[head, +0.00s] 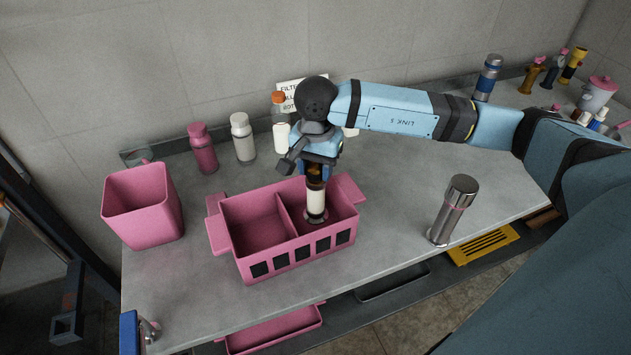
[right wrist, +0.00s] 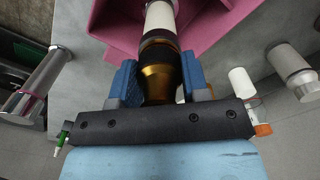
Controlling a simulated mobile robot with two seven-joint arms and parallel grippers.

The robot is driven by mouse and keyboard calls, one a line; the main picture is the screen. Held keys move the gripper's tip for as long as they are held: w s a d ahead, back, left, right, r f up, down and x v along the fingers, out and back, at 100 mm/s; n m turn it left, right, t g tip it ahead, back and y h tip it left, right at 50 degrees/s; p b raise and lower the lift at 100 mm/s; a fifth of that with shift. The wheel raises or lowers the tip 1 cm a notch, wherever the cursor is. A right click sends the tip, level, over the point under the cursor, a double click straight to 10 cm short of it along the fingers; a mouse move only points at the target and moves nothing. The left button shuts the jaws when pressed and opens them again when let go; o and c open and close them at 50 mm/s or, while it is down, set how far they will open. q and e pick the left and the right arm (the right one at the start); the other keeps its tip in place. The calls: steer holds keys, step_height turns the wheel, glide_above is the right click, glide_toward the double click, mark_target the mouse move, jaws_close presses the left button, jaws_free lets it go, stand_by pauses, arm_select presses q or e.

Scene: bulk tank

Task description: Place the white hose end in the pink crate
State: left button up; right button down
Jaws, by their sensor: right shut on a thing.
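The white hose end (head: 316,203) has a white body with a dark and brass-coloured upper part. It stands roughly upright in the right compartment of the pink crate (head: 296,252). In the right wrist view the brass-coloured part of the hose end (right wrist: 158,80) sits between the blue fingers. My right gripper (head: 315,172) is above the crate's right compartment, shut on the hose end's upper part. Whether the lower end touches the crate floor I cannot tell. The crate's left compartment is empty. My left gripper is not in view.
A pink bin (head: 143,207) stands at the left. A pink bottle (head: 203,148), a white bottle (head: 243,137) and an orange-capped bottle (head: 280,125) line the wall. A steel cylinder (head: 453,211) stands right of the crate. Several items crowd the far right. The front counter is clear.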

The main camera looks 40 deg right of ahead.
mark_target(316, 183)
steer(key=shift+f, duration=2.35)
steer(key=shift+f, duration=0.15)
steer(key=c, duration=0.6)
jaws_free()
step_height(316, 183, up, 12)
steer(key=shift+r+b, duration=0.2)
steer(key=shift+b, duration=0.15)
